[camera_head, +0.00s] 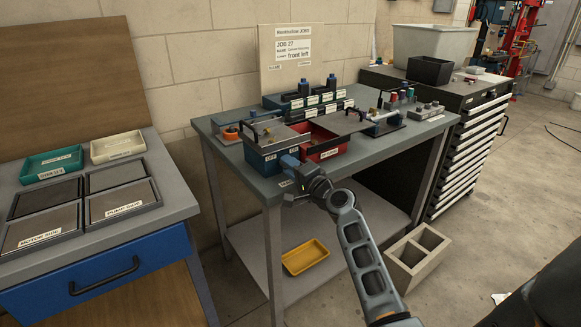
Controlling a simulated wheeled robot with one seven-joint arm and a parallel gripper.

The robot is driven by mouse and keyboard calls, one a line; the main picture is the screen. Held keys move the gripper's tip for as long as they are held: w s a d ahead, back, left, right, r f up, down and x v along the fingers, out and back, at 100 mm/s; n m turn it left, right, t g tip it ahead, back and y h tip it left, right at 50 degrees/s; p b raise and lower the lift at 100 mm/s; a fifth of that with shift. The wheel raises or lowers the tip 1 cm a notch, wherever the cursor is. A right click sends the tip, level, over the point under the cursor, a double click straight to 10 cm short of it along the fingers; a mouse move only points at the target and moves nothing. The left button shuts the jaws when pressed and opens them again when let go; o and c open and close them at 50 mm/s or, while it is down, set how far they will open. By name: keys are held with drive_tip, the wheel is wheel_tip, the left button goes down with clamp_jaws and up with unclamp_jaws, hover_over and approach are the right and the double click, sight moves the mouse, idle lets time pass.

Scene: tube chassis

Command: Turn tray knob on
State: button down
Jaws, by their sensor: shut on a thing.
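A blue box (262,164) with white labels on its front stands at the front left of the grey workbench. A red tray (330,149) with a white label is beside it on the right, under a grey plate. My gripper (289,163) is at the front right of the blue box, beside the red tray. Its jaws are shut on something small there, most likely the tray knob. The gripper and wrist hide the knob, so its turn position does not show. The labels are too small to read surely.
The workbench (371,150) also holds labelled blocks and small parts at the back and right. A sign (292,48) stands behind it. A yellow tray (305,256) lies on the lower shelf. A concrete block (418,257) stands on the floor near my arm. A drawer cabinet (468,147) is at right.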

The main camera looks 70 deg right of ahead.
drive_tip(key=shift+s+d+m, duration=0.1)
drive_tip(key=shift+m, duration=0.2)
idle(1.1)
drive_tip(key=c, duration=0.9)
unclamp_jaws()
drive_tip(key=shift+o, duration=0.2)
drive_tip(key=shift+f, duration=0.1)
